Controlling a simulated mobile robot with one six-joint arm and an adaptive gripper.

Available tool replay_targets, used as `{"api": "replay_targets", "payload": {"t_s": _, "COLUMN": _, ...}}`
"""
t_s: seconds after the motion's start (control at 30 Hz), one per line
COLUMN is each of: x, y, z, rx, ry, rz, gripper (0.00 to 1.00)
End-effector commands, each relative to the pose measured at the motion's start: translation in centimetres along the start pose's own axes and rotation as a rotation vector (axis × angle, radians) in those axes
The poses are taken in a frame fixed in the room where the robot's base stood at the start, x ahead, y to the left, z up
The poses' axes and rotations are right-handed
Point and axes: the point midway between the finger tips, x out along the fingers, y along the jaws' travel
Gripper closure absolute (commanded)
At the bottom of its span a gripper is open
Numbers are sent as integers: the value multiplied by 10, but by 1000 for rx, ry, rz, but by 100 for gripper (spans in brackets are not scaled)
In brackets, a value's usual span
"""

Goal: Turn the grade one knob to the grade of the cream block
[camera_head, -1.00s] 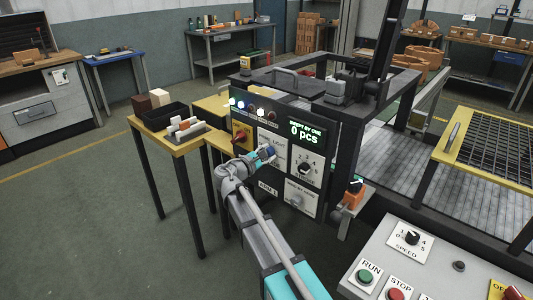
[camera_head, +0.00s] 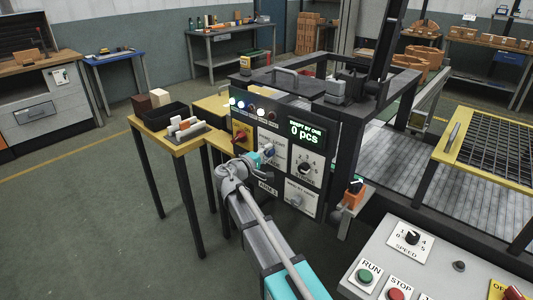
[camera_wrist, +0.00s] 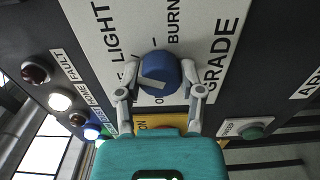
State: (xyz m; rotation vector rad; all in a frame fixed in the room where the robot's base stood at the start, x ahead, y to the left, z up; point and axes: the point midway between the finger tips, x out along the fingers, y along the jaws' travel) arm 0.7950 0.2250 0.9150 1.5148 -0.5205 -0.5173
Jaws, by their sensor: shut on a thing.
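The grade knob (camera_wrist: 160,66) is a round blue knob with a pale pointer stripe, on a white plate (camera_wrist: 212,30) lettered GRADE, LIGHT and BURN. In the wrist view the stripe lies roughly sideways; which mark it points to is unclear, as fingers hide part of the lettering. My gripper (camera_wrist: 160,78) is shut on the knob, one finger on each side. The cream block (camera_head: 159,97) stands on the small yellow-topped table at left.
A brown block (camera_head: 142,103) and a black tray (camera_head: 163,117) are beside the cream block. The panel also carries a red switch (camera_head: 240,138), a numbered knob (camera_head: 305,169) and a green button (camera_wrist: 252,132). A RUN/STOP console (camera_head: 425,262) is at front right.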

Motion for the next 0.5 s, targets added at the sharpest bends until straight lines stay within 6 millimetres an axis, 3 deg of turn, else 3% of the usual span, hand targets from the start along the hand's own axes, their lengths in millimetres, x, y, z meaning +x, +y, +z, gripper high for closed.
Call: {"api": "replay_targets", "payload": {"t_s": 0.5, "x": 1, "y": 1, "z": -3, "rx": 81, "ry": 5, "rz": 4, "gripper": 98}}
